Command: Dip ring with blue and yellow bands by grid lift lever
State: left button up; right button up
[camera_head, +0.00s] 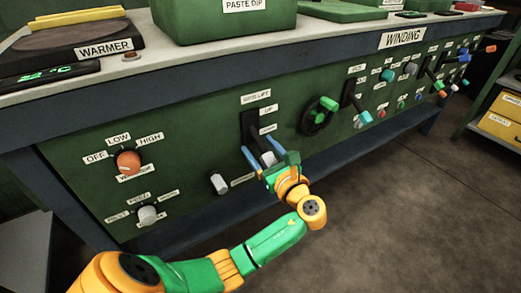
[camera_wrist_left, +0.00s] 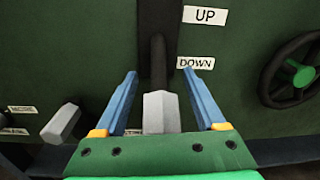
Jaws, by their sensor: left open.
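The grid lift lever (camera_head: 268,159) has a grey grip and sits low in a black upright slot plate (camera_head: 249,124) on the green front panel. In the left wrist view the lever (camera_wrist_left: 161,112) is on a dark shaft, beside the DOWN label (camera_wrist_left: 196,62), with the UP label (camera_wrist_left: 205,15) above. My left gripper (camera_head: 261,150) is open. In the left wrist view its blue fingers (camera_wrist_left: 160,73) stand on either side of the lever, with visible gaps. A green paste dip tank (camera_head: 222,25) stands on the bench above, its inside hidden. I see no banded ring. My right gripper is out of view.
The warmer (camera_head: 84,42) is on the bench. More coloured levers line the panel to the right.

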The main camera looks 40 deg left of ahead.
pick_arm(q)
grip_shut()
dwell(1.4)
